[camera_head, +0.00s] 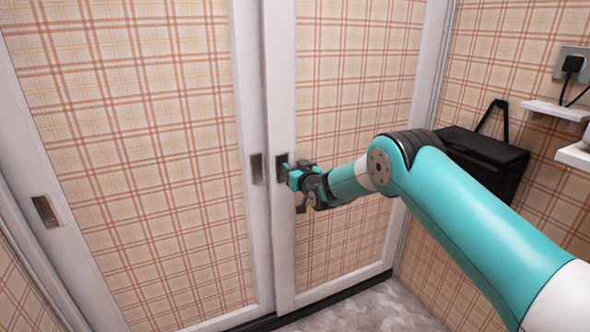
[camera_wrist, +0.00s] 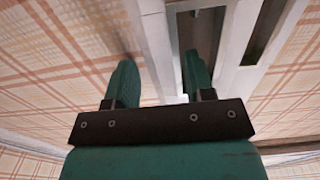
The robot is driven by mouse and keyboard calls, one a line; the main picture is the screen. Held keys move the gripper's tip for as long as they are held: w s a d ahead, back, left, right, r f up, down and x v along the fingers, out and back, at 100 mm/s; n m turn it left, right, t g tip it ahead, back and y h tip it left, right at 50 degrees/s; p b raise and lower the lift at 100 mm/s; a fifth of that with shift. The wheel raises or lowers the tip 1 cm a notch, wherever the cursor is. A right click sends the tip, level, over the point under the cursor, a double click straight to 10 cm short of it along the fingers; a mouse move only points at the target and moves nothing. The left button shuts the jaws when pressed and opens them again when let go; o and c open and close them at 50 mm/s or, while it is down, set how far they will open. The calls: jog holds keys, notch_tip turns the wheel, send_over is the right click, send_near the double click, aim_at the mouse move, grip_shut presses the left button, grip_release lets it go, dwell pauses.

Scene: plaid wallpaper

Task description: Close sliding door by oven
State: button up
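Two sliding door panels with plaid faces and white frames stand side by side. The right panel (camera_head: 350,130) has a dark recessed handle (camera_head: 282,165) on its left frame. The left panel (camera_head: 150,150) has a recessed handle (camera_head: 257,168) at its right edge and another (camera_head: 45,211) at its left. My gripper (camera_head: 290,177) is at the right panel's handle. In the wrist view my gripper (camera_wrist: 160,82) has its teal fingers apart with nothing between them. One fingertip overlaps a dark recess (camera_wrist: 202,30); I cannot tell whether it touches. No oven is in view.
A black box with a strap (camera_head: 485,150) is on the right wall, behind my arm. White shelves (camera_head: 557,110) and a socket with a plug (camera_head: 572,64) are at the far right. Grey patterned floor (camera_head: 370,308) shows below the doors.

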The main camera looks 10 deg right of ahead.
jog(key=shift+s+a, duration=0.1)
jog(key=b+v, duration=0.4)
jog(key=v, duration=1.3)
jog(key=shift+s+r, duration=0.1)
jog(key=shift+s, duration=0.05)
